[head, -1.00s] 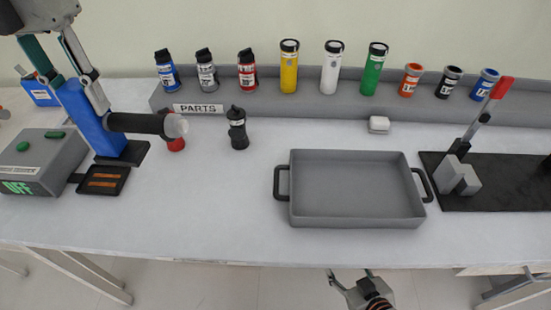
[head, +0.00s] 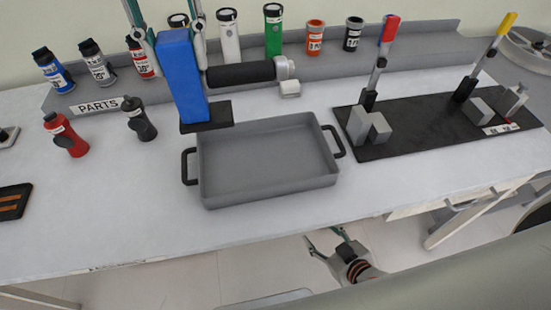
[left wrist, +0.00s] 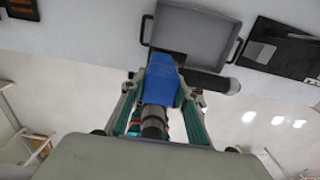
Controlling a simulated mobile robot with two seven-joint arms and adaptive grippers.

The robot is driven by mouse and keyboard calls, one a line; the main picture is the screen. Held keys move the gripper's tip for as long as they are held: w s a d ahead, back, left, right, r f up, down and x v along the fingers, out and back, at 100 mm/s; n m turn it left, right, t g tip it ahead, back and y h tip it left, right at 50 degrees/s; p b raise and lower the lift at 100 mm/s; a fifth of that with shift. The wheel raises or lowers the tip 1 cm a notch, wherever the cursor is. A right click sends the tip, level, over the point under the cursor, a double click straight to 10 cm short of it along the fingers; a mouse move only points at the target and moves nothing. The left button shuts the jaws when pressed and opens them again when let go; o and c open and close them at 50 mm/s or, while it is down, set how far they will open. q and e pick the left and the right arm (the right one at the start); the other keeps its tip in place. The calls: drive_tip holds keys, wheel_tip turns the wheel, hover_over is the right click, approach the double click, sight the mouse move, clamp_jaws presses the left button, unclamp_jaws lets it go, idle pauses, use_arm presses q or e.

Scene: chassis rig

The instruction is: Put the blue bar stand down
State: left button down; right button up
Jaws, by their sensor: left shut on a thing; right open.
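The blue bar stand (head: 182,80) is upright, with a black base plate and a black cylinder with a pale end sticking out to the right. My left gripper (head: 170,38) is shut on its upper part. The base plate overlaps the back left corner of the grey tray (head: 268,190) in the head view; its exact height cannot be told. The stand (left wrist: 162,80) also shows between the fingers in the left wrist view, with the tray (left wrist: 203,17) beyond it. My right gripper (head: 325,242) is open and empty, in front of the table's front edge.
Behind the stand is a grey rack (head: 425,52) with several coloured canisters. A red bottle (head: 66,135) and a black bottle (head: 139,119) stand left of the tray. A black board (head: 430,125) with two levers lies right. The table's front left is clear.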

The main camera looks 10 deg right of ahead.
use_arm(q)
drive_tip(key=shift+s+d, duration=0.1)
drive_tip(key=shift+d, duration=0.55)
drive_tip(key=shift+d+f, duration=0.25)
drive_tip(key=shift+f, duration=0.05)
wheel_tip(320, 180, down, 20)
drive_tip(key=b, duration=0.1)
drive_tip(key=shift+r, duration=0.25)
drive_tip(key=shift+f, duration=0.2)
drive_tip(key=c, duration=1.5)
unclamp_jaws()
